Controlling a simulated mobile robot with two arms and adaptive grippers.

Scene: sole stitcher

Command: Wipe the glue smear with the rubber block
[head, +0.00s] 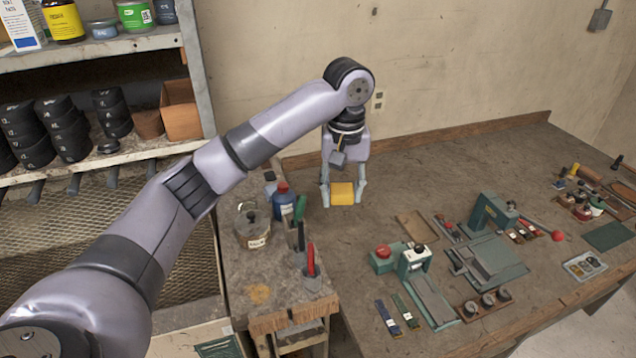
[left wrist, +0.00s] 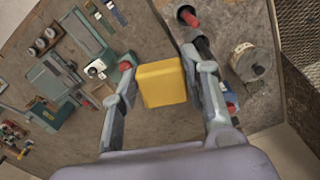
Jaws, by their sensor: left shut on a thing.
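My left gripper (head: 343,196) is shut on a yellow rubber block (head: 342,194), pointing down over the left part of the large workbench (head: 375,165). In the left wrist view the block (left wrist: 161,83) sits between the two fingers of the gripper (left wrist: 163,88). I cannot tell exactly how high it is above the bench. A yellowish-brown patch, which looks like the glue smear (head: 259,294), lies near the front of the smaller side bench, left of and nearer than the block. The gripper is apart from it. My right gripper is not in view.
The side bench (head: 240,268) holds a tin (head: 252,230), a blue bottle (head: 284,200) and a red-handled tool (head: 310,260) in a holder, near the smear. A green press (head: 492,215) and small tools stand on the large bench. A shelf (head: 130,153) is at left.

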